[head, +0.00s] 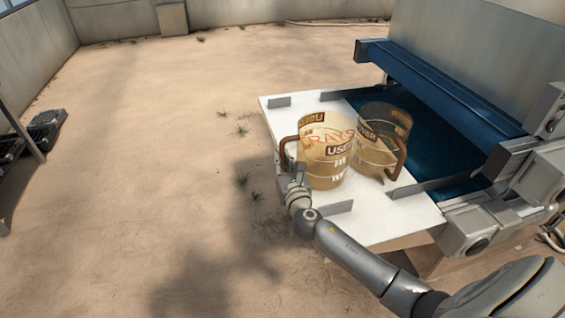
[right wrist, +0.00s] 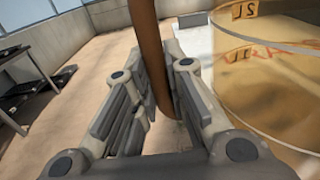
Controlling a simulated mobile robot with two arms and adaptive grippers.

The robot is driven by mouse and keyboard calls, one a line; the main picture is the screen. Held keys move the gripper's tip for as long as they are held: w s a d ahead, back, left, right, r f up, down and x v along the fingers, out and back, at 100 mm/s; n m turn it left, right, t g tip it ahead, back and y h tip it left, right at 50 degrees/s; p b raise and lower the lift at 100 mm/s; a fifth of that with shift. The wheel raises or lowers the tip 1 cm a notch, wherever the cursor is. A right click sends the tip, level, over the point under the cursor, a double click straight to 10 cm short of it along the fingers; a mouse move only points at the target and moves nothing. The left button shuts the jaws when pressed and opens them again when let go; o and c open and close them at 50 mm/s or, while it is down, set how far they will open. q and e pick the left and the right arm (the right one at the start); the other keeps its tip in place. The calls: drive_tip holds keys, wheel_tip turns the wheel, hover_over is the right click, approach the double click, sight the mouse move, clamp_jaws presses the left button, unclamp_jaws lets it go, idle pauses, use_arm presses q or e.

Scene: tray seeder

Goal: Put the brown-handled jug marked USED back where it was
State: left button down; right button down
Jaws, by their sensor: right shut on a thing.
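The jug marked USED (head: 325,165) is see-through amber with a brown handle (head: 284,152) on its left side. It is at the white shelf of the seeder, upright; I cannot tell whether it touches the shelf. My right gripper (head: 293,180) is at the handle's lower part. In the right wrist view its fingers (right wrist: 158,100) are shut on the brown handle (right wrist: 150,50), with the jug's amber wall (right wrist: 270,85) to the right. A second amber jug (head: 375,148), marked with a word ending in OVER, stands just right of it, its handle to the right. My left gripper is not in view.
The white shelf (head: 400,220) has low grey guides on it and red lettering partly seen through the jug. The seeder's blue belt (head: 435,140) and blue crossbar (head: 440,88) lie at the right. A dark rack with black trays (head: 40,125) stands far left. Sandy floor between is clear.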

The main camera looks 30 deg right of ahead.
drive_tip(key=c, duration=1.9)
unclamp_jaws()
drive_tip(key=shift+f, duration=0.1)
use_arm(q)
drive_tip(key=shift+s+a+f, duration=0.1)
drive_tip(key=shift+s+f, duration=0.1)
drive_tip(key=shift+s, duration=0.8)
use_arm(e)
drive_tip(key=o, duration=0.4)
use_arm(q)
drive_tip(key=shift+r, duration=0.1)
use_arm(e)
drive_tip(key=shift+o, duration=0.2)
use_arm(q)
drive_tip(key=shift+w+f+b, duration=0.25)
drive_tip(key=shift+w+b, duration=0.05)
use_arm(e)
drive_tip(key=v, duration=1.2)
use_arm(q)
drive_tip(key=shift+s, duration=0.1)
use_arm(e)
drive_tip(key=shift+s, duration=0.1)
